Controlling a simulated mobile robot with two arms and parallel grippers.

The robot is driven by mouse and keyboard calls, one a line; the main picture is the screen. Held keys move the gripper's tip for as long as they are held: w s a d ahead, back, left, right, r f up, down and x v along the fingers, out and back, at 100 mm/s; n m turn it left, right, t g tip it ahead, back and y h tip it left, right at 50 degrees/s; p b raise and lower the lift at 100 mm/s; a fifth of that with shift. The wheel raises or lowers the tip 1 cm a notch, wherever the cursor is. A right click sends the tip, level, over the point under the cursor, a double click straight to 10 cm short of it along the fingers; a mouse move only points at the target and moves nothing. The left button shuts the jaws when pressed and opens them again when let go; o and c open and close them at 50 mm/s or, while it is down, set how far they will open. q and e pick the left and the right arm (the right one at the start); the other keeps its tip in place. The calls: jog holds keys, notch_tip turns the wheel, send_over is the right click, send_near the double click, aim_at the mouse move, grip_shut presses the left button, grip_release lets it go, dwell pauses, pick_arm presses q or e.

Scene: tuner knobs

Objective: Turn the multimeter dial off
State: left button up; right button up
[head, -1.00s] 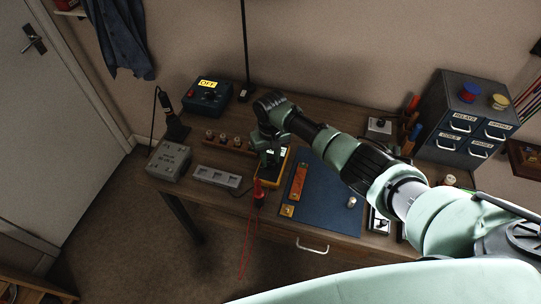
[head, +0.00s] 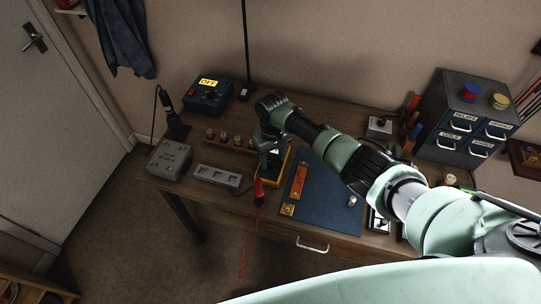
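A yellow-edged multimeter (head: 284,170) lies on the workbench, left of the blue mat. Its red probe (head: 259,192) and red leads hang at the bench's front edge. My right gripper (head: 272,157) is over the multimeter, pointing down at it. The gripper and wrist hide most of the multimeter's face, so I cannot see the dial or its setting. The fingers are too small and dark to tell whether they are open or shut, or touching the dial. My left gripper is not in view.
A blue box with an "OFF" sign (head: 209,83) stands at the back left. A grey box (head: 169,160) and a grey tray (head: 216,177) are left of the multimeter. A blue mat (head: 325,195) lies right of it. A drawer cabinet (head: 468,115) stands at the right.

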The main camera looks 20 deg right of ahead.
jog(key=shift+w+d+r, duration=0.1)
jog(key=r, duration=0.5)
jog(key=r+b, duration=0.1)
jog(key=r, duration=0.1)
jog(key=shift+w+d+r, duration=0.25)
jog(key=shift+r, duration=0.1)
